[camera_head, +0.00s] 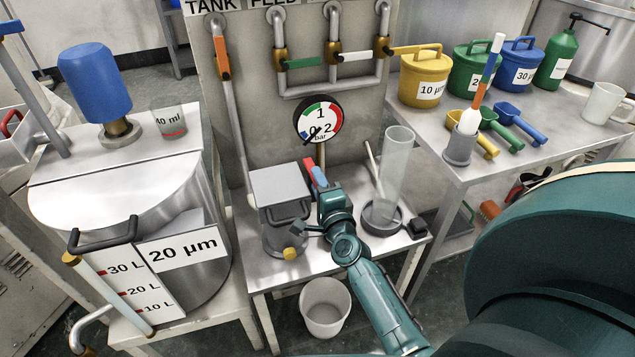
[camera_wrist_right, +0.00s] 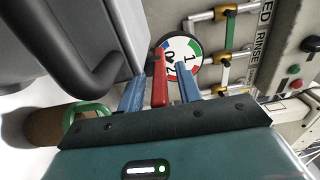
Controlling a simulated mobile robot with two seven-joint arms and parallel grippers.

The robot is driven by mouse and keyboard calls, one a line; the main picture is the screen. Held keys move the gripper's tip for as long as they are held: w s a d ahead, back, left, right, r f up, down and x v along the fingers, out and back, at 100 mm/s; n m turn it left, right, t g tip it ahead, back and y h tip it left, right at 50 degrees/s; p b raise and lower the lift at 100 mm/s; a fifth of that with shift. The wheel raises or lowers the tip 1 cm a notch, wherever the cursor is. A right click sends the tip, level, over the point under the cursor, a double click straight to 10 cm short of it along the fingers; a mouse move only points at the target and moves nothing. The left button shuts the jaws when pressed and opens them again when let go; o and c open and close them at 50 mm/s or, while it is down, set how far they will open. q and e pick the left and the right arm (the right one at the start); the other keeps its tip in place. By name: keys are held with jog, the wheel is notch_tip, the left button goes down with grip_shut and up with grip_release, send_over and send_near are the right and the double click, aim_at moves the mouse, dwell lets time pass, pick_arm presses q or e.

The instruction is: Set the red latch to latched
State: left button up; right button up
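The red latch (camera_head: 309,168) is a thin red lever at the right side of a grey lidded canister (camera_head: 283,235) on the metal stand. In the right wrist view the red latch (camera_wrist_right: 159,80) stands upright between the two blue fingers of my right gripper (camera_wrist_right: 159,86). The fingers are apart, with a visible gap between the latch and the right-hand finger; contact with the left-hand finger cannot be told. In the head view my right gripper (camera_head: 318,176) is beside the canister, and its blue fingertip partly hides the latch. My left gripper is not in view.
A pressure gauge (camera_head: 318,119) hangs behind the canister. A clear cylinder (camera_head: 396,160) in a dark dish stands right of my gripper. A large steel tank (camera_head: 80,196) stands left. A white bin (camera_head: 325,306) is below. The canister's dark handle (camera_wrist_right: 75,60) is close by.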

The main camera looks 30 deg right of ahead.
jog(key=shift+w+d, duration=0.1)
jog(key=shift+w, duration=0.35)
jog(key=shift+c, duration=0.2)
grip_shut()
